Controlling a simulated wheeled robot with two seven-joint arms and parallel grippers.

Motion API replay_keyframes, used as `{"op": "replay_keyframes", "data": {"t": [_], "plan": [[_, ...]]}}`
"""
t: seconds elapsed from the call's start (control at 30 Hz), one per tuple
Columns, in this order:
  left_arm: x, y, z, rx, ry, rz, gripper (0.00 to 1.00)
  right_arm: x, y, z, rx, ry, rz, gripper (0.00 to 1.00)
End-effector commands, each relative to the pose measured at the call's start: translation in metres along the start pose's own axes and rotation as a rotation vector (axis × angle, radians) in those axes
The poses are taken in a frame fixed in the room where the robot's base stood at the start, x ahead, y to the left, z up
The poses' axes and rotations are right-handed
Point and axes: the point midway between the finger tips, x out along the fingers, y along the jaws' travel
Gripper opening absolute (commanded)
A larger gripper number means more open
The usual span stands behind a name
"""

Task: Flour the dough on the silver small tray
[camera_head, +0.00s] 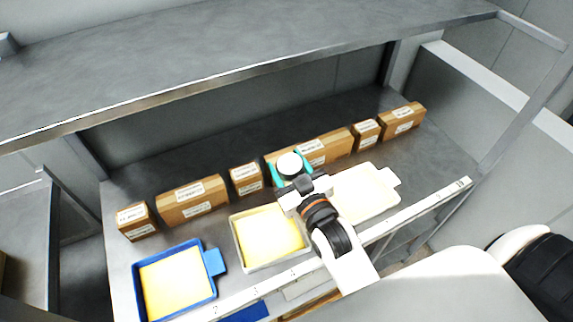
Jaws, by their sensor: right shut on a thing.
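My right gripper (292,172) reaches in over the worktable and is shut on a round white-topped thing (289,162), which looks like a flour shaker. Teal shows on both sides of it. It appears upright, above the back right of the middle tray. The middle tray (237,246) has a pale silver rim and holds a flat yellow slab of dough (268,236). My arm covers part of its right side. I cannot see flour on the dough. My left gripper is not in view.
A blue tray (213,262) with yellow dough lies at left. A whitish tray (390,179) lies at right, partly behind my arm. Several cardboard boxes (192,203) line the back. A grey shelf (250,50) overhangs behind them. A pale rail (420,207) edges the table front.

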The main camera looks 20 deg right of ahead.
Motion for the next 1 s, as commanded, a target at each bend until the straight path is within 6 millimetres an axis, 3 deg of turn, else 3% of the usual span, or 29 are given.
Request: {"op": "replay_keyframes", "data": {"t": [0.03,0.37,0.7,1.0], "plan": [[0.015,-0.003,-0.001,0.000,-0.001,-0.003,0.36,0.000,0.002,-0.011,-0.067,-0.003,0.001,0.24],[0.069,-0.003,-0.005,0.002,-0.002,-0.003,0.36,0.000,0.012,-0.047,-0.722,-0.005,0.003,0.24],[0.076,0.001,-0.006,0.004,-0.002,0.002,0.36,0.000,0.034,-0.074,-1.381,-0.003,0.001,0.24],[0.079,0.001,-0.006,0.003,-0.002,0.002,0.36,0.000,0.040,-0.081,-1.580,-0.003,-0.001,0.24]]}}
